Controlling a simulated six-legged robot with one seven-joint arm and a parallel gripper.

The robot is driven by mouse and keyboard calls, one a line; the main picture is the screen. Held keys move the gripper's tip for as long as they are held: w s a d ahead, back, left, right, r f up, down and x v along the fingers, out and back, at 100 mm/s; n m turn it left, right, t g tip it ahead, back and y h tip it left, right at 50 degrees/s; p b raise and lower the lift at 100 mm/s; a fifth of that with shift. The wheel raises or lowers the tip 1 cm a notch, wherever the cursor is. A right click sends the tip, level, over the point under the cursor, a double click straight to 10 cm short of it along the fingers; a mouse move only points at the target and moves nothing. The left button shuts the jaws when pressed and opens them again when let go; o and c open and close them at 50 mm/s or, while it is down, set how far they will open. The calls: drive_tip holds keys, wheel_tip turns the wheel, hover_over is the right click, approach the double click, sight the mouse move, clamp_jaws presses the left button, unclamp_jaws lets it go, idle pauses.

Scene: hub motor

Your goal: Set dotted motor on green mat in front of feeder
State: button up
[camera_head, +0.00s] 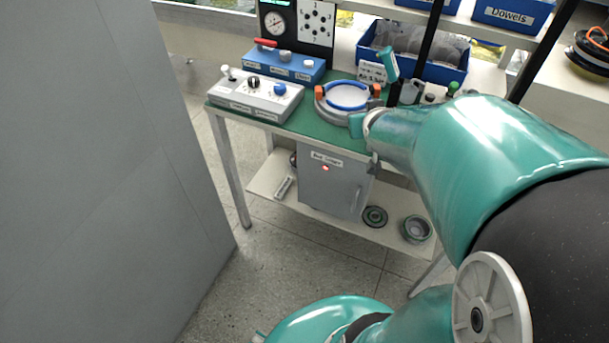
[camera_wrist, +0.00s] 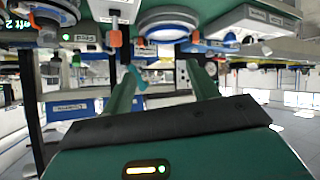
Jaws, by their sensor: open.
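My gripper (camera_wrist: 163,82) is open in the wrist view, its two green fingers apart with nothing between them. A green mat (camera_head: 322,133) covers the bench top. Two round motor-like parts lie on the lower shelf: a dark ring-shaped one (camera_head: 375,216) and a grey cup-like one (camera_head: 417,229). I cannot tell dots on either.
On the bench stand a grey control box (camera_head: 262,98), a blue box (camera_head: 283,66) and a ring fixture (camera_head: 345,98) with orange clamps. A grey cabinet (camera_head: 333,180) hangs below. A blue bin (camera_head: 412,65) stands behind. A large grey panel (camera_head: 90,170) fills the left; floor between is clear.

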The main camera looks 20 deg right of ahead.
drive_tip(key=s+a+r+n+g+y, duration=0.1)
drive_tip(key=s+a+r+g+y, duration=0.1)
drive_tip(key=s+a, duration=0.5)
drive_tip(key=s+a+r+n+g+y, duration=0.2)
drive_tip(key=s+a, duration=0.5)
drive_tip(key=a, duration=0.8)
drive_tip(key=shift+a+r+g+y, duration=0.15)
drive_tip(key=shift+r+g+y, duration=0.15)
drive_tip(key=shift+y, duration=0.3)
